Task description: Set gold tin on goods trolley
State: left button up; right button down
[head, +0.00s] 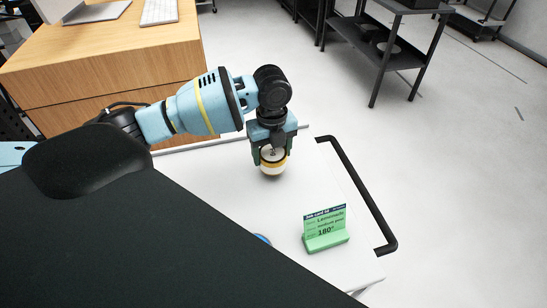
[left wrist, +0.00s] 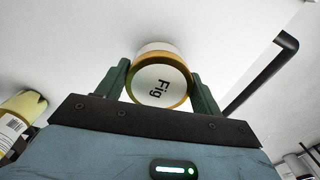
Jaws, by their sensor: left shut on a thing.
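The gold tin (head: 273,167) has a gold band and a white label, and sits between the fingers of my left gripper (head: 271,158). In the left wrist view the tin (left wrist: 160,82) shows its round lid marked "Fig", with the left gripper (left wrist: 160,85) shut on it. The goods trolley (head: 225,170) has a white top and a black handle (head: 365,190) at its right end. The tin is over this top, at or close to the surface; I cannot tell whether it touches. My right gripper is not in view.
A green card stand (head: 325,232) marked 180° stands near the trolley's front right. A blue item (head: 262,240) is partly hidden behind a dark panel. A yellow-topped container (left wrist: 20,115) shows at left in the wrist view. A wooden desk (head: 110,60) stands behind left.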

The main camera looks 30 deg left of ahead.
aim_at(273, 158)
pick_arm(q)
jog(key=shift+w+a, duration=0.15)
jog(key=shift+w, duration=0.35)
jog(key=shift+f, duration=1.7)
jog(key=shift+f, duration=0.1)
jog(key=o, duration=1.1)
jog(key=shift+s, duration=0.1)
notch_tip(273, 158, up, 12)
jog(key=shift+r+p, duration=0.1)
jog(key=shift+p, duration=0.25)
